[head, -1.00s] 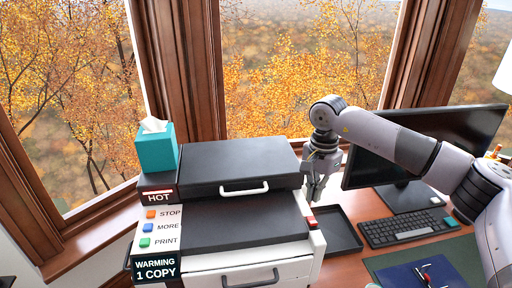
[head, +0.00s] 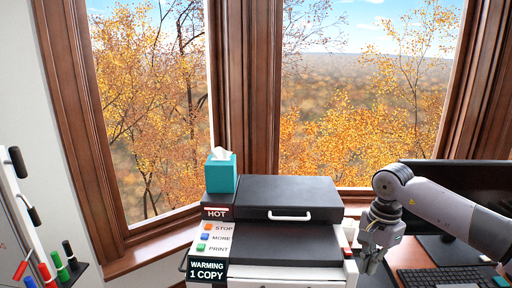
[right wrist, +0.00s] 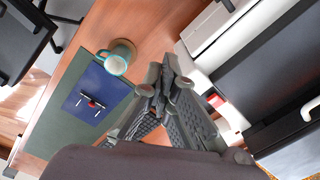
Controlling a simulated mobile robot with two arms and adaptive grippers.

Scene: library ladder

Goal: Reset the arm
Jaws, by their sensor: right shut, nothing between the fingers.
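My right arm (head: 450,205) comes in from the right in the head view, bent downward at the wrist. My right gripper (head: 372,264) points down just right of the copier (head: 290,252), over the desk side. In the right wrist view the gripper (right wrist: 163,78) has its fingers together, with nothing seen between them. The copier shows at the right of that view, with a red button (right wrist: 215,100) close to the gripper. I cannot tell whether the gripper touches the copier. My left gripper is not in view.
A teal tissue box (head: 221,174) sits on the copier's left. Markers (head: 60,268) and a whiteboard are at far left. A mug (right wrist: 116,62) and blue folder (right wrist: 92,92) lie beyond the gripper.

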